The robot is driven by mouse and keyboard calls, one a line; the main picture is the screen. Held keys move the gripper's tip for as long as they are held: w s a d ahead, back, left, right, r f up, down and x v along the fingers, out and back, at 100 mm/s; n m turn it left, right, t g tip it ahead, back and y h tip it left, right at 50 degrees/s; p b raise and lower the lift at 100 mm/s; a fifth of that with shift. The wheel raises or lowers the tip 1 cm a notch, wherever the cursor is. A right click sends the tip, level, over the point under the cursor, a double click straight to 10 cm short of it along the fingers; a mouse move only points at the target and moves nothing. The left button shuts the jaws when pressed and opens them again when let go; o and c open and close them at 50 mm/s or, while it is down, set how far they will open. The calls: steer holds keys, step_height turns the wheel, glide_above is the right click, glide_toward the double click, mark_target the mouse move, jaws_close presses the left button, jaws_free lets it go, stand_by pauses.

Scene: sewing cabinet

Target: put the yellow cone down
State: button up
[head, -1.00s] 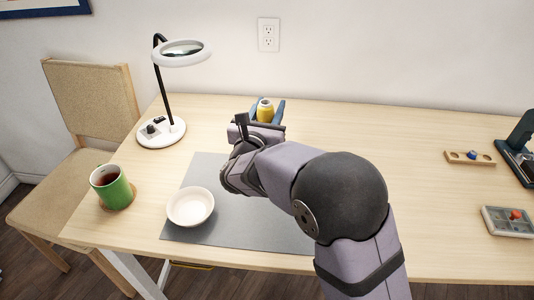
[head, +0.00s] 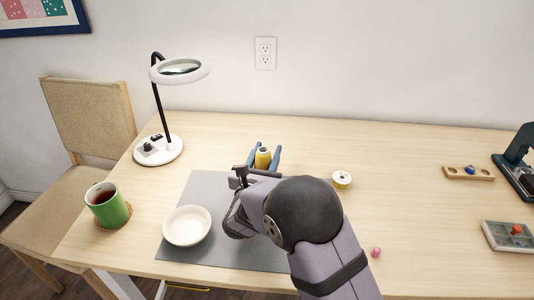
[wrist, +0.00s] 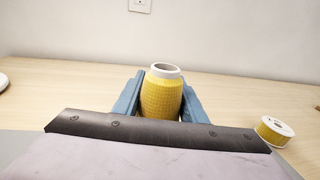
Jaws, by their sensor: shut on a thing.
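The yellow cone (head: 263,158) is a yellow thread cone with a pale top rim. It stands upright between the blue fingers of my gripper (head: 265,156), just beyond the back edge of the grey mat (head: 208,181). In the wrist view the cone (wrist: 162,95) fills the space between the two fingers, and my gripper (wrist: 160,100) is shut on it. The cone's lower end is hidden behind the gripper body, so I cannot tell whether it touches the table.
A yellow spool (head: 342,180) lies to the right. A white bowl (head: 187,225) is on the mat, with a green mug (head: 108,206) farther left. A lamp (head: 158,150) stands at back left. A pink item (head: 376,252) lies front right. The table behind the cone is clear.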

mark_target(262, 167)
steer(key=shift+f, duration=0.15)
steer(key=shift+f, duration=0.15)
steer(key=o, duration=1.1)
steer(key=shift+r, duration=0.3)
steer(key=s, duration=0.4)
steer(key=s+a, duration=0.1)
steer(key=s, duration=0.3)
steer(key=s+a, duration=0.1)
steer(key=s, duration=0.3)
steer(key=shift+f, duration=0.1)
steer(key=shift+d, duration=0.15)
